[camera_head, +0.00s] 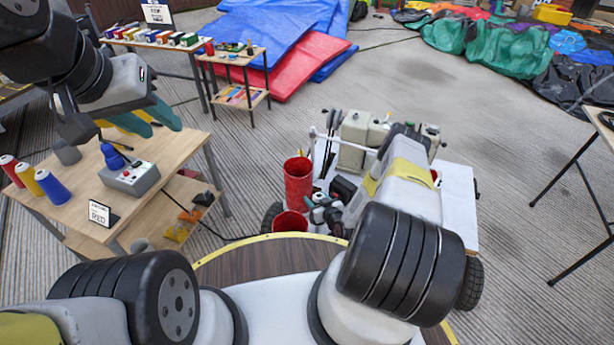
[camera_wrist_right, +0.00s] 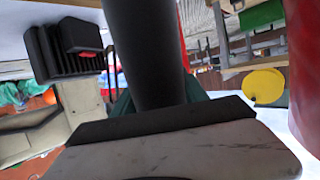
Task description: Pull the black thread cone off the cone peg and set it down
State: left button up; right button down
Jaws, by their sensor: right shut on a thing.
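The black thread cone (camera_wrist_right: 148,50) fills the upper middle of the right wrist view as a dark, smooth column. My right gripper (camera_wrist_right: 160,100) is shut on it; its teal fingers show at both sides of the column. In the head view my right gripper (camera_head: 326,212) is low at the near left side of the sewing machine cart, and I cannot make out the cone clearly there. I cannot pick out the cone peg in either view. My left gripper (camera_head: 152,118) hangs over the left wooden table, its teal fingers apart and empty.
A cart (camera_head: 459,205) carries a pale sewing machine (camera_head: 359,140). A tall red cylinder (camera_head: 298,182) and a red container (camera_head: 290,222) are close to my right gripper. The wooden table (camera_head: 85,190) holds a grey box (camera_head: 130,178), coloured spools and a small sign (camera_head: 100,213).

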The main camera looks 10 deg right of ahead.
aim_at(318, 195)
jog(key=shift+r, duration=1.6)
